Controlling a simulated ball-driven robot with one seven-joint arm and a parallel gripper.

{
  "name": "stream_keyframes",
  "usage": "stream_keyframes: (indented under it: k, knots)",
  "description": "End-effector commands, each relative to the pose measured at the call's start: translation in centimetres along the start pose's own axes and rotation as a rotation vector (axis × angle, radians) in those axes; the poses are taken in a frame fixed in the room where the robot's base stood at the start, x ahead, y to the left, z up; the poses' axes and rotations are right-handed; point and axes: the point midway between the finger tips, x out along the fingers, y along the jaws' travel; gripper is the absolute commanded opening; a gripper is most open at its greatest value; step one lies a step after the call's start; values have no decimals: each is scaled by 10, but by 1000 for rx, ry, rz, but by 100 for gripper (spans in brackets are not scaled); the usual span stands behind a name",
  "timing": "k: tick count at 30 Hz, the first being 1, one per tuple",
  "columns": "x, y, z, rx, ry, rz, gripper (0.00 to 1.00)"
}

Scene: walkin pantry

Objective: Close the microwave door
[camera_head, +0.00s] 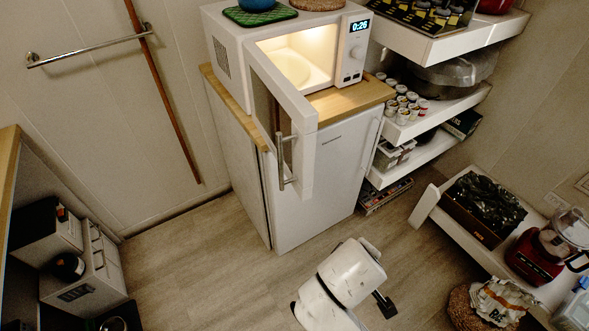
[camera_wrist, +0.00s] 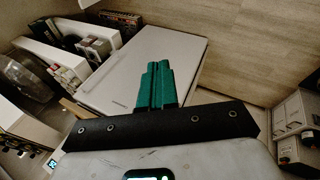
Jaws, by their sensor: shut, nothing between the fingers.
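The white microwave (camera_head: 232,62) stands on a wooden-topped white fridge, its lit inside and turntable (camera_head: 290,68) showing. Its door (camera_head: 303,125) is wide open, hinged on the left and swung out toward the camera, with a metal handle (camera_head: 281,160) at the free end. My gripper (camera_wrist: 157,85) shows green fingers pressed together in the wrist view, shut and empty. In the head view my white arm is low at the bottom centre, in front of the fridge and well below the door, touching neither. The green fingers cannot be made out there.
The fridge (camera_head: 325,180) is below the microwave and also shows in the wrist view (camera_wrist: 130,75). Shelves with jars (camera_head: 405,105) stand to its right. A low shelf (camera_head: 435,205) with a red food processor (camera_head: 540,250) is at right. Open floor (camera_head: 210,265) lies left of my arm.

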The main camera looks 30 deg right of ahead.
Motion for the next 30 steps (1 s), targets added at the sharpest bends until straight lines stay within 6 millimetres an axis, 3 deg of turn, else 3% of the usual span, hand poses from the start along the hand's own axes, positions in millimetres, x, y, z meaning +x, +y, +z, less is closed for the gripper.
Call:
stream_keyframes:
  k: [5,8,12,15,18,22,26,30]
  knots:
    - [-15,1,-42,-98,57,167,0]
    - [-35,0,-74,-169,104,306,0]
    - [-89,-9,-125,-272,189,570,0]
    - [-135,-20,-151,-320,241,752,0]
    - [-174,-31,-166,-344,277,896,0]
    - [-207,-40,-173,-352,302,1008,0]
    - [-216,-39,-176,-352,306,1042,0]
    - [-209,-26,-182,-352,302,1043,0]
